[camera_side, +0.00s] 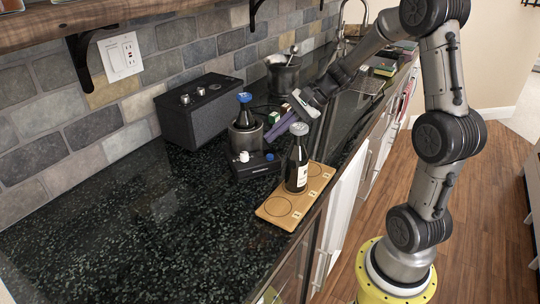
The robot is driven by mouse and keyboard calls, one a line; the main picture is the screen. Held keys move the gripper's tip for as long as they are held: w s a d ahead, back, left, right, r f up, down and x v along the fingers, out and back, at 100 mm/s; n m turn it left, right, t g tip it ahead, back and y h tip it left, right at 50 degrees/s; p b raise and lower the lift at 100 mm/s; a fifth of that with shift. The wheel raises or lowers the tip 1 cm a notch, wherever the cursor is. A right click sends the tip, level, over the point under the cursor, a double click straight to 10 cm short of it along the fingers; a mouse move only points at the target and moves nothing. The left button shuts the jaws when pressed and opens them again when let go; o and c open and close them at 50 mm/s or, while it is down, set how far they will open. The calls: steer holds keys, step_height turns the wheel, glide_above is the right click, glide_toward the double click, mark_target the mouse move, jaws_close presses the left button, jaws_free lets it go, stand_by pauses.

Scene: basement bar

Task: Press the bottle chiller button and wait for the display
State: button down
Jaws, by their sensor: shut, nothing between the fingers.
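The bottle chiller (257,170) is a dark unit on the black stone counter, with a round metal cup at its back. A dark bottle with a blue cap (245,97) stands upright in the cup. A small white button or knob (244,156) is on the left of the chiller's front base. A small display seems to be at the right of the base, but I cannot read it. My gripper (270,136) is shut and empty, its purplish fingers angled down to the left. In the picture it lies above and right of the white button; contact is not visible.
A dark bottle with a grey cap (297,165) stands on a wooden board (275,206) with marked circles, right of the chiller. A black speaker-like box (200,111) stands behind left. A pot (284,77) stands farther back. The front-left counter is clear.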

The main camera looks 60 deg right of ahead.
mark_target(274, 158)
steer(key=shift+f, duration=1.35)
stand_by(1.1)
steer(key=shift+f, duration=0.4)
steer(key=shift+f, duration=0.4)
stand_by(0.6)
stand_by(0.3)
steer(key=shift+r, duration=0.85)
steer(key=shift+r, duration=2.5)
